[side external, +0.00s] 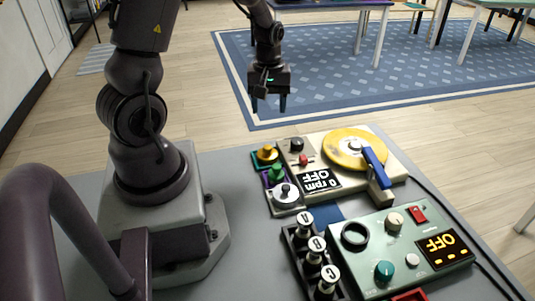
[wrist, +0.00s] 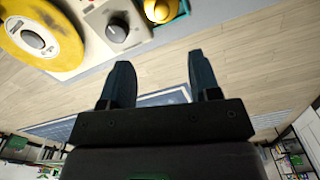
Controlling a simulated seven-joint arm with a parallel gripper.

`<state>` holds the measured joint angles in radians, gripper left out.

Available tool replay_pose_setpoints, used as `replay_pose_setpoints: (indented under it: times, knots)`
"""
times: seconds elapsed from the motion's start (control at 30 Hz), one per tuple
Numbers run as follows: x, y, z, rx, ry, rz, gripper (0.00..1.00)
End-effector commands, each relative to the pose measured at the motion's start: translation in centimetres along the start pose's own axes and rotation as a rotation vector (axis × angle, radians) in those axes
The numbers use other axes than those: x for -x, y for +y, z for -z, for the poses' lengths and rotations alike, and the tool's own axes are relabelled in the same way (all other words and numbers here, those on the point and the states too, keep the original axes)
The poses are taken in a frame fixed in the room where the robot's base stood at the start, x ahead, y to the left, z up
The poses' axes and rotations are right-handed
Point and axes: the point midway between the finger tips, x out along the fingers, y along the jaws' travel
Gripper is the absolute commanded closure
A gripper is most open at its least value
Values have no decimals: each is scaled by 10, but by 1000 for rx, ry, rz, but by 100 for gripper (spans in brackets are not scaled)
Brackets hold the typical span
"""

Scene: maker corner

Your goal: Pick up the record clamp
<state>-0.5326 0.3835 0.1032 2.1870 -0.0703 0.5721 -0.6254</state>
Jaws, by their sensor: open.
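My gripper (side external: 269,104) is open and empty, held high behind the table's far edge; its fingers also show in the wrist view (wrist: 158,62). Three small knobbed pieces stand in a row left of the turntable: an orange-yellow one (side external: 267,153), a green one (side external: 277,173) and a silver-white one (side external: 286,193). I cannot tell for certain which is the record clamp. The orange-yellow piece also shows at the wrist view's top edge (wrist: 160,9), partly cut off. The cream turntable (side external: 398,166) carries a yellow record (side external: 340,139) with a grey centre.
A blue tonearm (side external: 374,168) lies across the turntable's right side. A green control box (side external: 403,226) reading OFF and a dark rack (side external: 291,248) of lettered knobs stand in front. My gripper has free air around it, over the floor and blue rug (side external: 330,90).

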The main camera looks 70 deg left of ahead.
Motion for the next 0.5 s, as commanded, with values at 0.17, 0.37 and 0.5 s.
replay_pose_setpoints:
  times: [0.17,0.37,0.5]
  knots:
    - [-35,-2,-2,0,-7,6,43]
    - [-63,-1,-2,-1,-5,4,43]
    - [-71,-1,-2,-3,-4,2,43]
